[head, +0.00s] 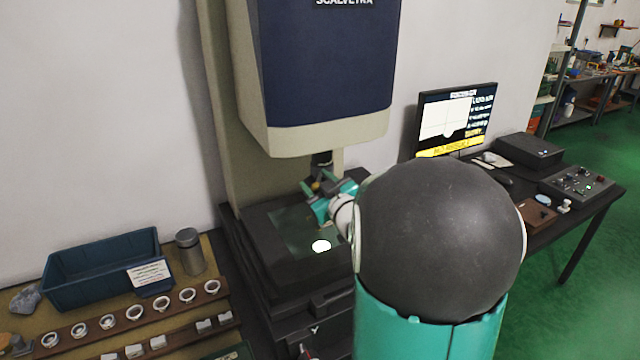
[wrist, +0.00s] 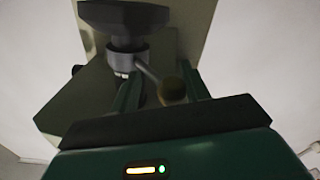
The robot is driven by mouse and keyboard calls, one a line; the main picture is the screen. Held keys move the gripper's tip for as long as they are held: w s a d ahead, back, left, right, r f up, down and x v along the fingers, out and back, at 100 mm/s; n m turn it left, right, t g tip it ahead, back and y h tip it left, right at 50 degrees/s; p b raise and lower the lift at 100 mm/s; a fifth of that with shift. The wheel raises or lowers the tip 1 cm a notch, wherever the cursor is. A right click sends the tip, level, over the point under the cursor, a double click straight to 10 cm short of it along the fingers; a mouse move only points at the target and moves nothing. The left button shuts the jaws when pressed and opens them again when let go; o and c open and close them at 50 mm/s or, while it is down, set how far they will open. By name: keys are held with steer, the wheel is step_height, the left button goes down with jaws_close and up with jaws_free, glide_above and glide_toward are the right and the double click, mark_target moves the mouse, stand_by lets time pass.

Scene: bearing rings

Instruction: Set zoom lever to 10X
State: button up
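The zoom lever (wrist: 150,74) is a thin rod reaching out from a grey ring (wrist: 126,60) on the lens barrel, with a dull olive ball knob (wrist: 172,91) at its end. In the wrist view the knob sits between the two fingers of my gripper (wrist: 160,78), nearer the right one. The fingers are apart, with a visible gap left of the knob. I cannot tell whether the right finger touches it. In the head view my teal gripper (head: 322,193) is just below the lens barrel (head: 321,163). The 10X mark is not readable in either view.
The machine's large blue and cream head (head: 325,70) hangs close above my gripper, over a dark stage (head: 275,262) with a bright lit spot. A monitor (head: 457,118) and control box (head: 580,186) stand right. A blue bin (head: 100,275) and ring racks (head: 150,318) lie left.

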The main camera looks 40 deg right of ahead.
steer(key=shift+w+a+f, duration=0.1)
steer(key=shift+w+a, duration=0.15)
steer(key=shift+a, duration=0.1)
steer(key=shift+s+d, duration=0.15)
stand_by(0.3)
